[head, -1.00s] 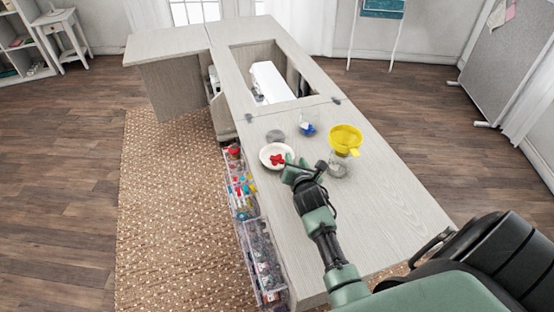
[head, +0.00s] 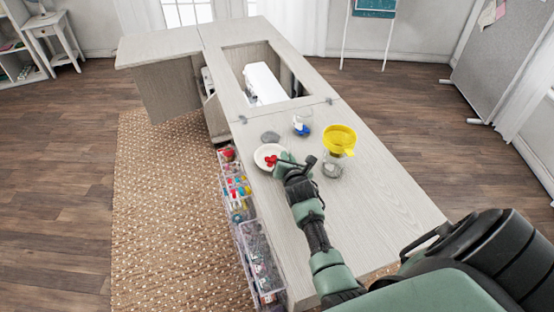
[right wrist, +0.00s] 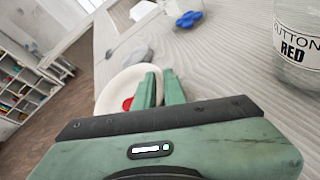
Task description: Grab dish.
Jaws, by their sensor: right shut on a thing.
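The white dish (head: 261,152) lies near the left edge of the cabinet top and holds red pieces (head: 271,161). My right gripper (head: 284,160) is at the dish's right side, shut on its rim. In the right wrist view the two green fingers (right wrist: 160,88) reach over the near edge of the dish (right wrist: 118,88), with a red piece (right wrist: 127,104) beside them. The fingers hide part of the dish. My left gripper is not in view.
An opening with a white machine (head: 264,84) lies farther back. Clear drawers (head: 258,256) line the left side.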

